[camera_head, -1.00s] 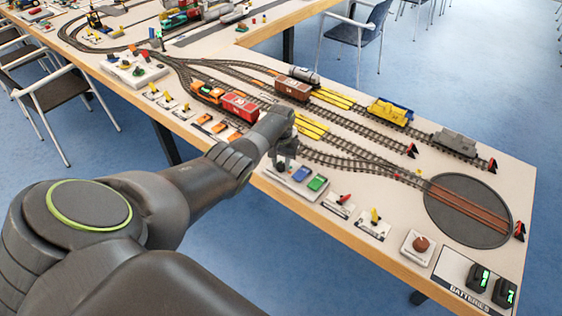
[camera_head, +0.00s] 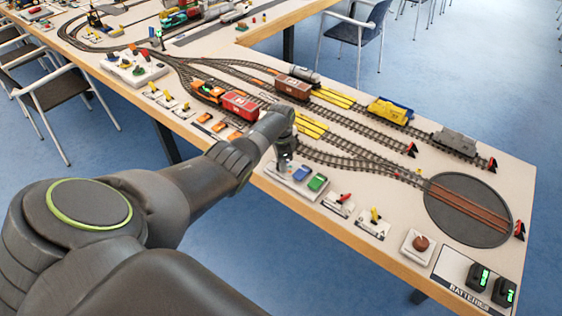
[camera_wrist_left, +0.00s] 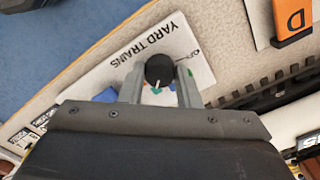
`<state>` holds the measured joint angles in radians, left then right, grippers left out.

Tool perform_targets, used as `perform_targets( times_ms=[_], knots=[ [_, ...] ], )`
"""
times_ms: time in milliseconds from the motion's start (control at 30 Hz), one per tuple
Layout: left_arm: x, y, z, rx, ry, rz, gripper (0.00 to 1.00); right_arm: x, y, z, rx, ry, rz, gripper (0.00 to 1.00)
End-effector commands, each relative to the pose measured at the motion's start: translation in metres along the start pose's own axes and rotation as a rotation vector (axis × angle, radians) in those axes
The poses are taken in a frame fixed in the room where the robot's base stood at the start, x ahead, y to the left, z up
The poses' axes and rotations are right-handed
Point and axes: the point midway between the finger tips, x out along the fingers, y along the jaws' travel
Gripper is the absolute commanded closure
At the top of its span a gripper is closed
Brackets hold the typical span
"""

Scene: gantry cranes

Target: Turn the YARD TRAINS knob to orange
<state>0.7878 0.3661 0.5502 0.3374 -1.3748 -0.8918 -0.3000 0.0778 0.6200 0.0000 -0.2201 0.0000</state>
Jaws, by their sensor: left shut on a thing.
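The YARD TRAINS knob (camera_wrist_left: 159,68) is black and round with a white pointer line. It stands on a white plate (camera_wrist_left: 118,70) lettered YARD TRAINS, with OFF printed beside it. In the left wrist view the pointer line runs toward the bottom of the picture, near a blue patch; a green patch shows to the right. I see no orange mark; part of the dial is hidden. My left gripper (camera_wrist_left: 160,84) is shut on the knob, one finger on each side. In the head view my left gripper (camera_head: 283,165) is over the panel and hides the knob. My right gripper is not in view.
Track with a red wagon (camera_head: 240,106) and a brown wagon (camera_head: 293,88) lies behind. Small levers (camera_head: 340,203) and a turntable (camera_head: 468,210) are further right. The table's front edge is close.

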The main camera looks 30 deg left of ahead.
Motion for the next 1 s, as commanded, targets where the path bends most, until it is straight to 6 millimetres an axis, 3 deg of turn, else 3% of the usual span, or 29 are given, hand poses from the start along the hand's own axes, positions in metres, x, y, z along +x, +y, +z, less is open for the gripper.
perform_targets(
  times_ms=[500,1000],
  knots=[
    [-0.0012,-0.0010,-0.0011,0.421,0.003,-0.004,0.93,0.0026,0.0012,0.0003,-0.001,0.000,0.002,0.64],
    [-0.0014,-0.0010,-0.0011,0.563,0.003,-0.004,0.93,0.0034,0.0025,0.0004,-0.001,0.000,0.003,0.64]
  ],
)
